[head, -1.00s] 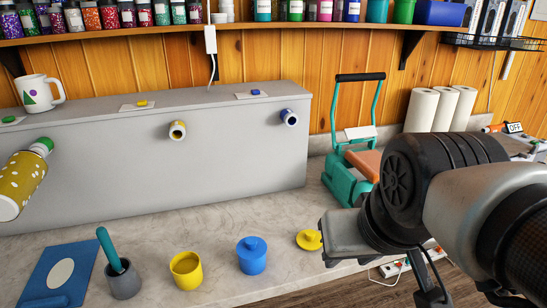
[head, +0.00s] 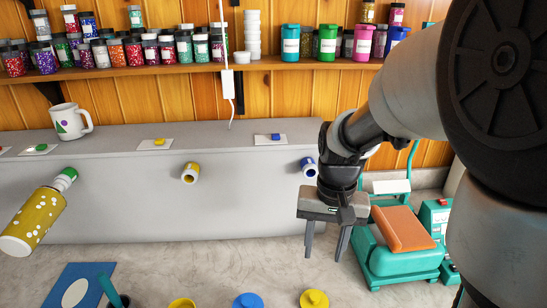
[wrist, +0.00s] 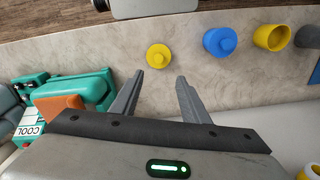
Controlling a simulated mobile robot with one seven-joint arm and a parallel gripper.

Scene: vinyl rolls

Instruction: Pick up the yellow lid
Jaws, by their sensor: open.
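The yellow lid (head: 314,299) is a round disc with a knob on top, lying on the counter at the bottom edge of the head view. It shows whole in the wrist view (wrist: 159,56), a little beyond the fingertips and between their lines. My gripper (head: 325,243) is open and empty, with its fingers pointing down above the counter, behind the lid. In the wrist view its two fingers (wrist: 160,75) are spread apart and do not touch the lid.
A blue lidded pot (wrist: 220,42) and an open yellow pot (wrist: 273,37) stand beside the lid. A teal press (head: 395,245) with an orange pad stands right of my gripper. A grey box (head: 120,200) with short tubes stands behind. Counter around the lid is clear.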

